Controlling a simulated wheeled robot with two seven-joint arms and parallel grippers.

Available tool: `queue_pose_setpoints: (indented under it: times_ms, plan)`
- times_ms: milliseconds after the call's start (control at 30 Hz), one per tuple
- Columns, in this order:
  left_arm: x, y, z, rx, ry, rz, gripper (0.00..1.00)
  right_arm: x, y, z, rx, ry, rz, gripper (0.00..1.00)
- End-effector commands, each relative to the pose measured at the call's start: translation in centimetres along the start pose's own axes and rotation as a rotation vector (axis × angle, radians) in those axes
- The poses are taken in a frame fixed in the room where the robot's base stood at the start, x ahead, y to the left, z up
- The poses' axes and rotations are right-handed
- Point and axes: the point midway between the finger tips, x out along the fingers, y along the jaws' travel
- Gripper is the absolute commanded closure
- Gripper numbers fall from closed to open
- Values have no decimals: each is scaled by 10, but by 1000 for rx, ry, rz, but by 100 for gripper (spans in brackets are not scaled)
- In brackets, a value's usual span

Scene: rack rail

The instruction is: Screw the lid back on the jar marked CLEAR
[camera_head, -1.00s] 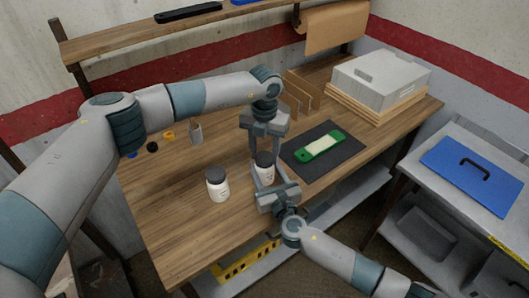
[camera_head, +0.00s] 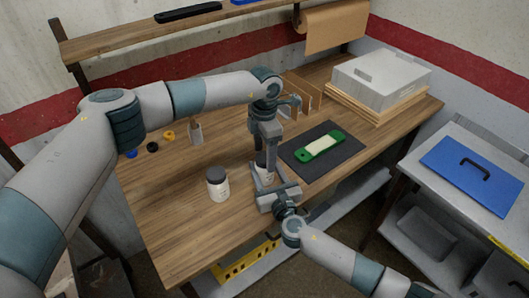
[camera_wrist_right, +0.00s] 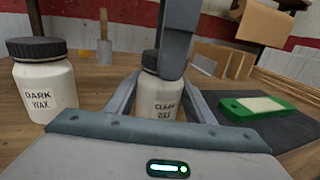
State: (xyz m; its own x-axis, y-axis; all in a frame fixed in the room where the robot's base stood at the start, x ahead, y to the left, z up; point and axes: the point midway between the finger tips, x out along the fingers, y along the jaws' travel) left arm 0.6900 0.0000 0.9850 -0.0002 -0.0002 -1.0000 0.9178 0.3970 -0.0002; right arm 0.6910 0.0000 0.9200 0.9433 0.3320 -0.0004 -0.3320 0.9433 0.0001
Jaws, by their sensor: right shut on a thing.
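The jar marked CLEAR (camera_wrist_right: 157,97) is a small white jar standing upright on the bench; it also shows in the head view (camera_head: 265,179), partly covered by my grippers. Its dark lid (camera_wrist_right: 149,60) sits on its top; whether it is threaded on cannot be told. My right gripper (camera_wrist_right: 160,108) is shut on the jar's body, one finger on each side. My left gripper (camera_head: 267,161) points down from above at the lid, its fingers hiding part of it. One finger edge shows in the right wrist view, so its opening cannot be judged.
A DARK WAX jar (camera_wrist_right: 45,88) with a dark lid stands to the left. A green holder (camera_head: 320,145) lies on a dark mat (camera_head: 347,150) to the right. A grey bin (camera_head: 385,75) is at the back right. Small coloured pieces (camera_head: 153,146) lie at the left.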

Motion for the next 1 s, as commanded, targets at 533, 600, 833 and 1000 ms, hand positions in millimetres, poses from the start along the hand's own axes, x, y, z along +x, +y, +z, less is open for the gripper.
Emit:
queue_pose_setpoints:
  times_ms: [533, 600, 833, 1000]
  plan:
    - [-39, 1, 0, -1, -2, 2, 35, 0, 0, 0, 0, 0, 0, 100]
    - [-52, 1, 0, -2, -1, 2, 35, 0, 0, 0, 0, 0, 0, 100]
    - [-92, 1, 0, 0, -1, 2, 35, 0, 0, 0, 0, 0, 0, 100]
    - [-112, 0, 0, 0, -1, 0, 35, 0, 0, 0, 0, 0, 0, 100]
